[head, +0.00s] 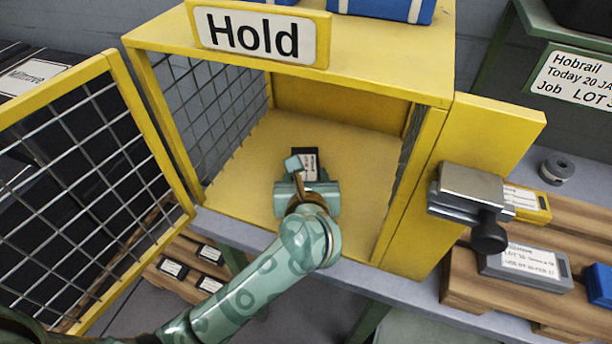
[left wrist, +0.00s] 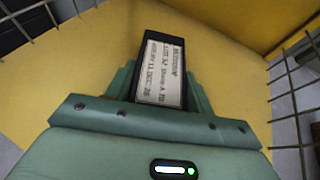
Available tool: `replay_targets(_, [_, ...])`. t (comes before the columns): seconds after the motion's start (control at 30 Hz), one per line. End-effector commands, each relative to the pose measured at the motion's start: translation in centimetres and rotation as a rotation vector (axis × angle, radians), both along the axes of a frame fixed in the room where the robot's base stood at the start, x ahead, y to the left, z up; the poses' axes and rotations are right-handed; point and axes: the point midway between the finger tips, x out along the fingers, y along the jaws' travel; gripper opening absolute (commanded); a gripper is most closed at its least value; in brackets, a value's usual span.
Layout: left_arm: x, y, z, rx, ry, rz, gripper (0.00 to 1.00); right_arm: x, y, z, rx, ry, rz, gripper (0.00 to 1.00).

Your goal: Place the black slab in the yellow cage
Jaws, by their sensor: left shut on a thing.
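The yellow cage (head: 390,60) carries a "Hold" sign, and its mesh door (head: 75,195) stands open to the left. My left gripper (head: 306,172) is inside the cage, above the yellow floor. It is shut on the black slab (head: 305,152), which has a white printed label. In the left wrist view the black slab (left wrist: 150,40) sits between the green fingers, label facing the camera, with the yellow floor behind it. The slab's near end is hidden by the gripper. I cannot tell whether the slab touches the floor. My right gripper is not in view.
A grey latch with a black knob (head: 488,236) sits on the cage's right post. To the right, wooden pallets hold a grey labelled slab (head: 525,266), a yellow one (head: 527,203) and a blue one (head: 599,285). Several black slabs (head: 209,254) lie on a pallet at lower left.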

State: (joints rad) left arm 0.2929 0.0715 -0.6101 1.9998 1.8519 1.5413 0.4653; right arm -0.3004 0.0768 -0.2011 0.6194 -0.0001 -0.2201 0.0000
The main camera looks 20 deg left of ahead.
Motion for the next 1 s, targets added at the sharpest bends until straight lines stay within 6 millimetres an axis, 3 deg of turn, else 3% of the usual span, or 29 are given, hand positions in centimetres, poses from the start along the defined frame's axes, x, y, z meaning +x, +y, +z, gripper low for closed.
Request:
replay_targets(0.03, [0.0, 0.0, -0.3, 0.000, 0.000, 0.000, 0.22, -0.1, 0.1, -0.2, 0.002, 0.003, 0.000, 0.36])
replay_targets(0.07, [0.0, 0.0, -0.2, 0.000, 0.001, 0.000, 0.61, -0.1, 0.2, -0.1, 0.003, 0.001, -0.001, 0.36])
replay_targets(0.1, [0.0, 0.0, -0.2, 0.000, 0.001, 0.000, 0.72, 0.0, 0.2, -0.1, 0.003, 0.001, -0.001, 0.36])
replay_targets(0.13, [0.0, 0.0, -0.2, 0.000, 0.001, 0.000, 0.74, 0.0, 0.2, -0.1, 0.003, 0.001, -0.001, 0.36])
replay_targets(0.47, [-0.1, 0.0, 0.4, -0.001, 0.000, 0.000, 0.74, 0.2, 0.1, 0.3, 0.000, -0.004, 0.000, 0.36])
replay_targets(1.0, [-9.4, -3.5, 4.4, -0.001, 0.001, 0.000, 0.74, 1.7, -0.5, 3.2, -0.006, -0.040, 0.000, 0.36])
